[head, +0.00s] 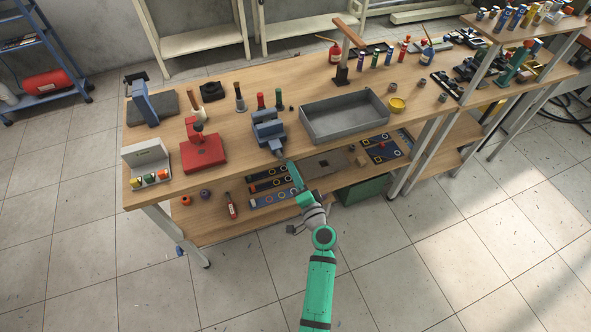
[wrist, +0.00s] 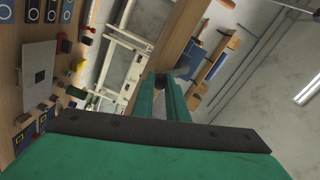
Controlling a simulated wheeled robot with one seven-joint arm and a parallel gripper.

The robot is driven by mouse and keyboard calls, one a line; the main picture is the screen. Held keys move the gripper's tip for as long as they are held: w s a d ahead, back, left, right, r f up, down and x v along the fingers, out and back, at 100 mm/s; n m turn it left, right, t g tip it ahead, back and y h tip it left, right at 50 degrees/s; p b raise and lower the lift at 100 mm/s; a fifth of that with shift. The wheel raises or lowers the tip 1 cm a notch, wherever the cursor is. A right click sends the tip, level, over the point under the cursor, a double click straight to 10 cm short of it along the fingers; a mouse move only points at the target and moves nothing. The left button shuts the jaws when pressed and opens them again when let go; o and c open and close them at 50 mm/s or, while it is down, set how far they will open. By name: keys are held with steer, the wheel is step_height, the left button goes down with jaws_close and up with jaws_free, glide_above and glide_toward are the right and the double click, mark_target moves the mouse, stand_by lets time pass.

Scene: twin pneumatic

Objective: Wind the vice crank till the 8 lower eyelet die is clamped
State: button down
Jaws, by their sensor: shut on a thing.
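The blue vice (head: 268,130) stands at the front edge of the wooden bench, left of the grey tray. Its crank (head: 279,152) is on the front side, facing me. My gripper (head: 286,161) is at the crank, below the bench's front edge in the picture. In the wrist view my gripper (wrist: 166,78) has its two green fingers closed around a small dark part at the crank, with a grey piece (wrist: 182,69) just beyond the tips. The 8 lower eyelet die is too small to make out between the vice jaws, so I cannot tell how it sits.
A grey metal tray (head: 345,117) stands right of the vice, and a red press (head: 203,150) to its left. Several upright tools stand behind the press. A lower shelf (head: 215,229) under the bench holds dark panels and small items. The floor in front is clear.

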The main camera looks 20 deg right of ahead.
steer(key=shift+f+m, duration=0.2)
steer(key=shift+m, duration=0.4)
steer(key=c, duration=1.9)
jaws_free()
steer(key=shift+o, duration=0.8)
steer(key=shift+a, duration=0.2)
steer(key=shift+s, duration=0.1)
steer(key=s, duration=1)
steer(key=shift+s+d, duration=0.15)
steer(key=shift+s, duration=0.15)
